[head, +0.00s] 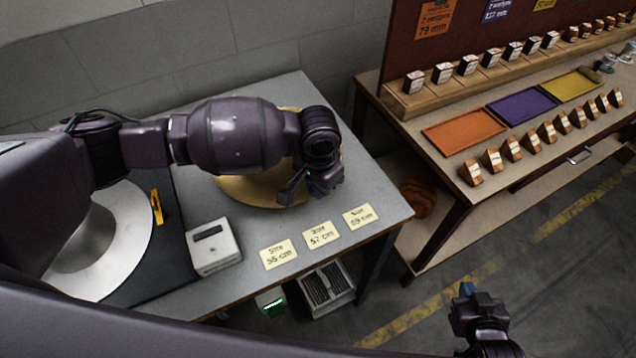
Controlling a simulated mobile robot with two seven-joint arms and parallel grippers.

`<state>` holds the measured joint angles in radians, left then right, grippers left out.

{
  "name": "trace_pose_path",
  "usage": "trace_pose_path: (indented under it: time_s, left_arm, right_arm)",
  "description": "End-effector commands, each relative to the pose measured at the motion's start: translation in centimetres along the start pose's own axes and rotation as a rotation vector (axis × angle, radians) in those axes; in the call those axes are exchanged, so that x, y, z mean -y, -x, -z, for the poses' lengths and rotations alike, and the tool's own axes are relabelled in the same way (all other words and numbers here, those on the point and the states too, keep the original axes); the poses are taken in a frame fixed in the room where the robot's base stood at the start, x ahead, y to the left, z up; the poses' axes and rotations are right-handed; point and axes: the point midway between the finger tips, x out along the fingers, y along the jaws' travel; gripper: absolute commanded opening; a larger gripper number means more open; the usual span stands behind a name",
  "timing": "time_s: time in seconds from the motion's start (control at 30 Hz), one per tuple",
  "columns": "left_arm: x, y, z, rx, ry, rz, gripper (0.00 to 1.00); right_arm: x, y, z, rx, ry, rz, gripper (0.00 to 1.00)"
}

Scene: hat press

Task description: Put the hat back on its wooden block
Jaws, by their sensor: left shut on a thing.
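A tan-yellow round shape, which looks like the hat's brim (250,190), shows on the grey table under my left arm. My arm covers most of it, so its crown is hidden. I cannot make out the wooden block apart from it. My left gripper (309,187) is at the right front part of the brim, shut on it. Whether the hat rests flat or is lifted, I cannot tell. My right gripper (476,300) is low over the floor at the lower right, away from the tables. Its finger opening is unclear.
Three size cards (321,235) lie along the table's front. A white box (214,246) and a large pale disc (108,240) are at left. A second table at right carries coloured trays (464,132) and rows of small blocks. A vented box (327,290) stands below.

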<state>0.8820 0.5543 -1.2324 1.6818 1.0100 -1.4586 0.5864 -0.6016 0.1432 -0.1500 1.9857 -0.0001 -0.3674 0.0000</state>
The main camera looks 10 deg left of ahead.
Motion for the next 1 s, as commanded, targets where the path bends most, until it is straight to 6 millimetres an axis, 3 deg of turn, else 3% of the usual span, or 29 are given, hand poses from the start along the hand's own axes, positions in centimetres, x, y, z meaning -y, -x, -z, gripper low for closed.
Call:
trace_pose_path:
  time_s: [0.47,0.5,0.67,1.0]
  left_arm:
    - [-0.02,-0.78,-0.03,0.001,0.0,0.0,0.0]
    - [-0.01,-0.78,-0.02,0.001,0.0,0.0,0.15]
    - [-0.01,-0.77,-0.02,0.0,0.0,0.0,0.39]
    - [0.0,-0.62,-0.01,0.0,0.0,0.0,0.41]
  right_arm:
    - [0.02,-0.1,0.48,-0.008,0.001,0.001,0.0]
    - [0.02,-0.07,0.43,-0.007,0.0,0.001,0.0]
    - [0.0,0.11,0.1,-0.001,-0.001,0.0,0.0]
    - [-0.02,0.37,-0.39,0.009,-0.003,-0.002,0.0]
